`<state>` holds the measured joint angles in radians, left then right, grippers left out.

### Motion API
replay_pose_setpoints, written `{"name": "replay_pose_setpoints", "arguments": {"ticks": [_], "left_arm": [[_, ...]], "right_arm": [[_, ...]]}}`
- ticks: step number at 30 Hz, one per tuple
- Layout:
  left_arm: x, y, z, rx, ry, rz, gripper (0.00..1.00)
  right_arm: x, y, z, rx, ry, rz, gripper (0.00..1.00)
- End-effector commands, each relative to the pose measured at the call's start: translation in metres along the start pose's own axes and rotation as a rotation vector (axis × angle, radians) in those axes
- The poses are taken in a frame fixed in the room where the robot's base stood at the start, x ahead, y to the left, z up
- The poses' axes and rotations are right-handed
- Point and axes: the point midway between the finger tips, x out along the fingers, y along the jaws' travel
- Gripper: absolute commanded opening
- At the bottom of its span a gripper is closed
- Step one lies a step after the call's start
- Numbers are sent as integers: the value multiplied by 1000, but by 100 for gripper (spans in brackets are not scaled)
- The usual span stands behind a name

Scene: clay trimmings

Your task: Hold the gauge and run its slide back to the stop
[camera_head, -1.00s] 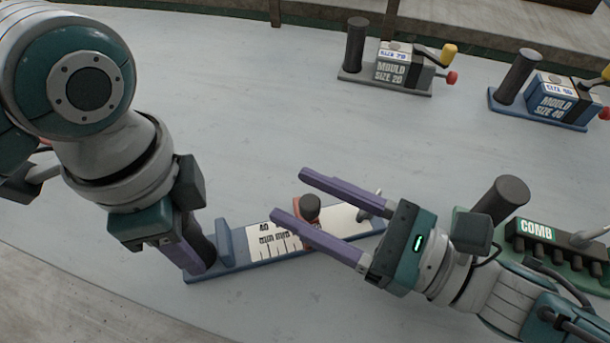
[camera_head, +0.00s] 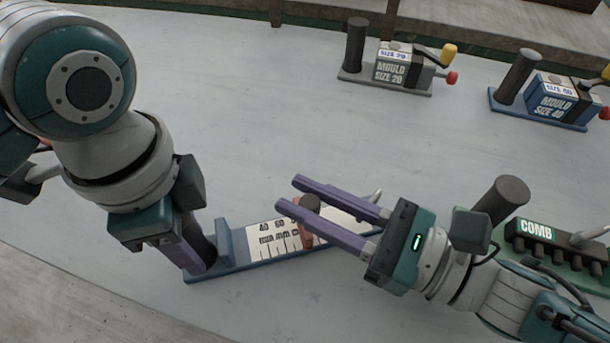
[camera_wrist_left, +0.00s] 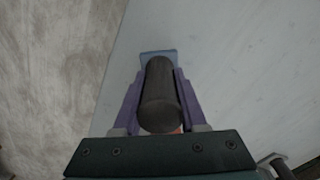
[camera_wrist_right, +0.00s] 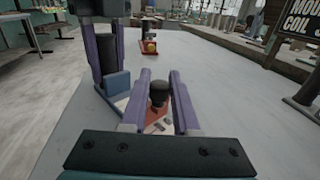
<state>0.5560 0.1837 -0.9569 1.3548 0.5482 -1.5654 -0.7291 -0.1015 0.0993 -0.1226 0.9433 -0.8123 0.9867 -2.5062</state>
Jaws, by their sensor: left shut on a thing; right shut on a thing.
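The gauge (camera_head: 235,264) is a long blue bar lying on the grey table, with a white printed scale (camera_head: 270,241) and a dark post handle (camera_wrist_left: 160,95) at its left end. My left gripper (camera_head: 198,262) is shut on that handle. The slide is reddish with a dark round knob (camera_head: 311,203), which also shows in the right wrist view (camera_wrist_right: 158,92). My right gripper (camera_head: 288,193) is shut on the slide's knob. A blue upright block (camera_head: 223,242) stands between handle and scale, with a gap to the slide. My right fingers partly hide the slide and scale.
A grey size 20 mould (camera_head: 390,72) and a blue size 40 mould (camera_head: 552,98) stand at the back right. A green comb fixture (camera_head: 540,245) with a dark post (camera_head: 500,200) is at the right, near my right arm. The table's middle is clear.

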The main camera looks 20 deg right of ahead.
Motion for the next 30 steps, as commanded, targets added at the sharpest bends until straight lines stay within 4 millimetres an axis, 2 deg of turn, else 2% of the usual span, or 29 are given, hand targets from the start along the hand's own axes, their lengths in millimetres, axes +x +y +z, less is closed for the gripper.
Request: {"name": "replay_pose_setpoints", "arguments": {"ticks": [26, 30], "left_arm": [[0, -1, 0, -2, 0, -3, 0], [0, -1, 0, -2, 0, -3, 0]], "right_arm": [[0, 1, 0, 1, -1, 2, 0], [8, 9, 0, 2, -3, 2, 0]]}}
